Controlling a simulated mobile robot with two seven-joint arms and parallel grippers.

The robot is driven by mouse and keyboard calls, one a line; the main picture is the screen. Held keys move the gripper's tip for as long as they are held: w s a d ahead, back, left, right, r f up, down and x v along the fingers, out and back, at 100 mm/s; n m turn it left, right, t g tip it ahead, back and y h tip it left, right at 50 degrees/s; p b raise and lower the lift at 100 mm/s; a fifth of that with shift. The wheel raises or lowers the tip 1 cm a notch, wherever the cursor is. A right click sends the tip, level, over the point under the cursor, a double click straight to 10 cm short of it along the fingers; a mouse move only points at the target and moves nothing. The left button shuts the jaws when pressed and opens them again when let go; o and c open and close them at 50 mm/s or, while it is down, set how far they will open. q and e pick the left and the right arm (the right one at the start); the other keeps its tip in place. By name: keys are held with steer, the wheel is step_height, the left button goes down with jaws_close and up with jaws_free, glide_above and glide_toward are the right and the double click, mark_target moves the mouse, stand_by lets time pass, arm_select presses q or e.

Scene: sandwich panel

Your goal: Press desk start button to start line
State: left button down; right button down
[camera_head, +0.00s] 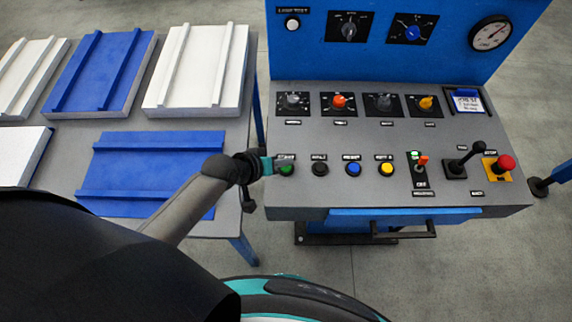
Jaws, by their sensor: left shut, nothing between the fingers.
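The grey sloped desk (330,190) stands right of centre. The green button (286,169), under a small label that I cannot read clearly, sits at the left end of its lower row. My left gripper (267,166) is shut and empty, with its teal fingertips at the left side of the green button. I cannot tell whether the tips touch the button or hover over it. My right gripper is not in view.
Black (320,169), blue (353,169) and yellow (386,169) buttons follow to the right. A toggle switch (420,170), a black lever (466,158) and a red mushroom button (504,163) stand further right. Blue and white panels lie on a table (75,138) at left.

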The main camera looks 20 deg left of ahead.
arm_select(q)
steer(key=shift+f, duration=0.15)
steer(key=shift+f, duration=0.3)
steer(key=shift+f+b, duration=0.4)
stand_by(1.1)
steer(key=shift+r, duration=0.1)
steer(key=shift+r+p, duration=0.7)
steer(key=shift+p, duration=0.3)
